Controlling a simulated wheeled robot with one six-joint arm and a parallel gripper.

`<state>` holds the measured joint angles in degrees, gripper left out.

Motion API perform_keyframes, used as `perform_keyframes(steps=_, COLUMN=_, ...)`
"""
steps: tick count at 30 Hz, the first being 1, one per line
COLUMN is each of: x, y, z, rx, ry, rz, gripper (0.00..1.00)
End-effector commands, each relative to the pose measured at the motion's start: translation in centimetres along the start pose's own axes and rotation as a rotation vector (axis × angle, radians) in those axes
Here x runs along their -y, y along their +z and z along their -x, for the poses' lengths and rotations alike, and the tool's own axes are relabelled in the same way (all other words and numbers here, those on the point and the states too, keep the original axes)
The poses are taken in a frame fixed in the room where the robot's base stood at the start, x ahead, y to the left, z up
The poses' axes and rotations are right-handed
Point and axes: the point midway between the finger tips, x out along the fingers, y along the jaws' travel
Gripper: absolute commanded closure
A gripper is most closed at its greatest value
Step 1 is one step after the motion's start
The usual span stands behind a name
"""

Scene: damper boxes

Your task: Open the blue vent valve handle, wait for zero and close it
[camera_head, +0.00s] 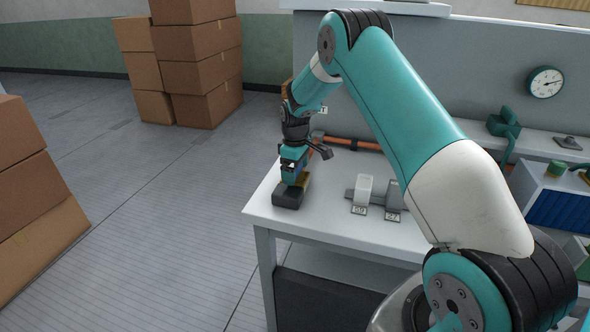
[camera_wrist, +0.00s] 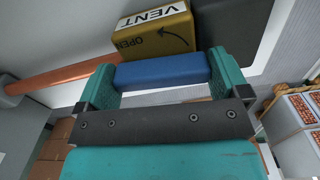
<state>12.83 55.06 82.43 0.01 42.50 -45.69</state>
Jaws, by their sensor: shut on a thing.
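The blue vent valve handle (camera_wrist: 163,72) is a short bar between the two teal fingers in the wrist view. My gripper (camera_head: 293,171) is shut on it, at the table's left end in the head view. Just beyond the bar, a yellow block (camera_wrist: 158,32) carries a white VENT label and a curved arrow with the word OPEN. The dark valve base (camera_head: 288,196) stands below my gripper. The handle's joint to the valve is hidden. A round white gauge (camera_head: 546,82) hangs on the back panel at right; its dial is too small to read.
An orange pipe (camera_head: 352,143) runs along the back of the white table (camera_head: 330,224). Two small labelled levers (camera_head: 362,191) stand right of the valve. Cardboard boxes (camera_head: 205,60) are stacked on the floor behind, and more are at left. The floor left of the table is clear.

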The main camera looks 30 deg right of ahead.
Motion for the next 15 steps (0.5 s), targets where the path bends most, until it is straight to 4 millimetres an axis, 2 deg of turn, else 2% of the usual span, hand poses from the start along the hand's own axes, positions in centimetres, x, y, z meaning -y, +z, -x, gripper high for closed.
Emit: perform_keyframes(steps=15, x=0.00, y=0.11, z=0.06, rx=0.003, ry=-0.002, rz=0.104, gripper=0.30)
